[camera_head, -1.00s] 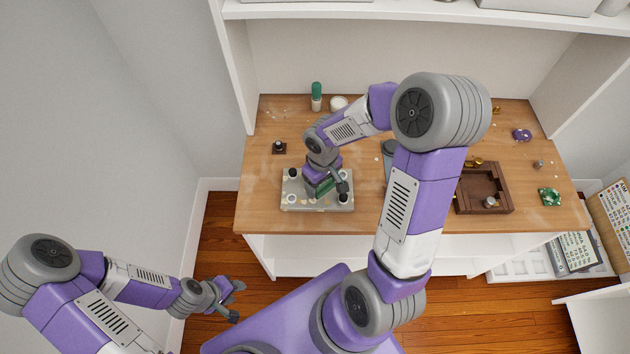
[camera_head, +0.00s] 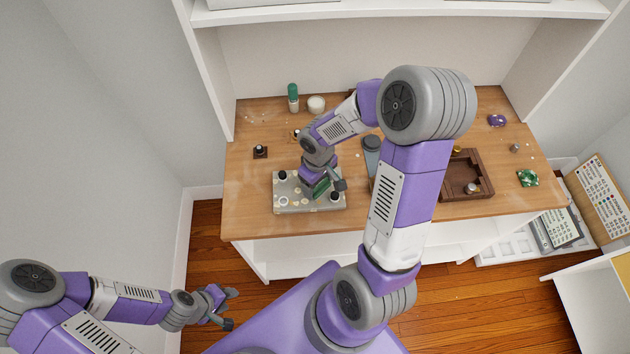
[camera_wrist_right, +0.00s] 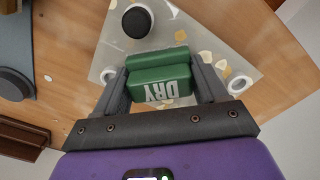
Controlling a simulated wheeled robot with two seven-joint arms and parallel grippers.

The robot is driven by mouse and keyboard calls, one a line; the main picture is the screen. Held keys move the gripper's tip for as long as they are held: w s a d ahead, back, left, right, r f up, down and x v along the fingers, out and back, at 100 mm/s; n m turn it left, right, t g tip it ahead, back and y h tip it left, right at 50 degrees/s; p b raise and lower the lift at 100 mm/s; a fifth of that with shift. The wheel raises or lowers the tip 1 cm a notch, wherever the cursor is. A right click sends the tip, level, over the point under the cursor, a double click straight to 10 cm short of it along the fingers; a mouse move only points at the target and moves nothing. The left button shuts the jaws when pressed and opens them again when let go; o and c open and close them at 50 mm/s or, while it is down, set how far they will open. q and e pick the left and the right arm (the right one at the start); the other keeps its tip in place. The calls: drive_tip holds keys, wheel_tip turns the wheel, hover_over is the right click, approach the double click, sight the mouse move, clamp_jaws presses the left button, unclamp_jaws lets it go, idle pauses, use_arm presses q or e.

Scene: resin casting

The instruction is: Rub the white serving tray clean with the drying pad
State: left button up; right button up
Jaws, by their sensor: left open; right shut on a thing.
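The white serving tray (camera_head: 290,207) lies at the front left of the wooden table, with pale and yellowish spots on it. It also shows in the right wrist view (camera_wrist_right: 196,22). My right gripper (camera_head: 331,188) is over the tray and shut on the green drying pad (camera_head: 321,187), marked "DRY" in the right wrist view (camera_wrist_right: 158,77). The pad is at the tray's surface; whether it touches cannot be told. My left gripper (camera_head: 228,308) is open and empty, low at the left, away from the table.
A brown wooden box (camera_head: 482,161) stands right of my right arm. A green-capped bottle (camera_head: 293,98) and a white jar (camera_head: 316,104) stand at the back. A small dark piece (camera_head: 260,152) lies left. A green item (camera_head: 527,178) and a purple item (camera_head: 497,120) lie right.

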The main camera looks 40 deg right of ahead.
sight(294, 191)
drive_tip(key=shift+w+a+r, duration=0.1)
drive_tip(key=shift+w, duration=0.05)
drive_tip(key=shift+w+a+f+b, duration=0.1)
drive_tip(key=shift+w+a+b, duration=0.25)
drive_tip(key=shift+a, duration=0.2)
drive_tip(key=shift+w+a+f+b, duration=0.1)
drive_tip(key=shift+w+a+b, duration=0.2)
drive_tip(key=shift+a, duration=0.25)
drive_tip(key=shift+w+a, duration=0.1)
drive_tip(key=shift+a, duration=0.15)
drive_tip(key=shift+a, duration=0.1)
drive_tip(key=shift+w+a, duration=0.25)
drive_tip(key=shift+a, duration=0.25)
drive_tip(key=shift+w+a+b, duration=0.3)
drive_tip(key=shift+w+a, duration=0.2)
drive_tip(key=shift+a, duration=0.25)
drive_tip(key=shift+r, duration=0.1)
drive_tip(key=shift+r, duration=0.1)
